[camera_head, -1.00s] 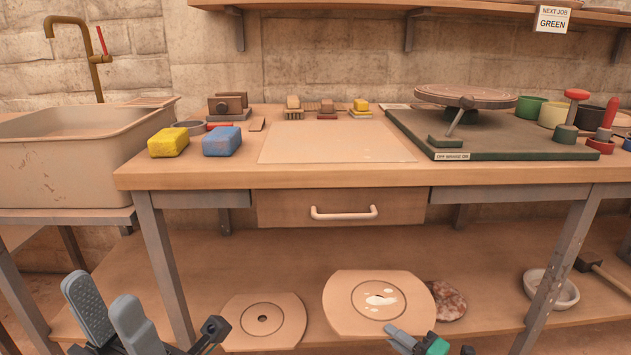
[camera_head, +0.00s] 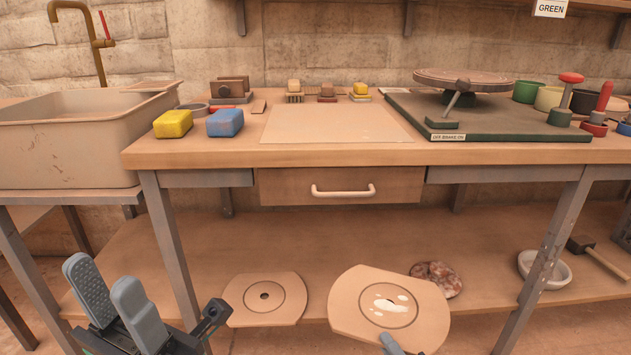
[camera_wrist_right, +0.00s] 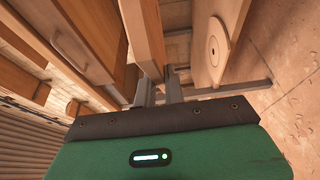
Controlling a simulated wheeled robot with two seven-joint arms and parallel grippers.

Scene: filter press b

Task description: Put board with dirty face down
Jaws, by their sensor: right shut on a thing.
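A tan round-sided board (camera_head: 345,302) is held in front of the lower shelf, with white blotches inside its ring facing up toward the head camera. My right gripper (camera_head: 389,346) is shut on its near edge, mostly cut off by the frame bottom. In the right wrist view my fingers (camera_wrist_right: 173,88) grip what looks like this board's edge (camera_wrist_right: 145,35). A second board (camera_head: 242,308), with a ring and a dark centre hole, lies on the lower shelf to the left and shows no blotches. My left gripper (camera_head: 108,298) is empty, fingers apart, at lower left.
The worktable (camera_head: 300,153) has a bare pale sheet (camera_head: 335,122) at its middle. Yellow (camera_head: 173,124) and blue (camera_head: 225,122) sponges sit left of it, a turntable (camera_head: 465,80) right. A mottled lump (camera_head: 440,278), bowl (camera_head: 545,267) and mallet (camera_head: 598,255) are on the lower shelf (camera_head: 210,245).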

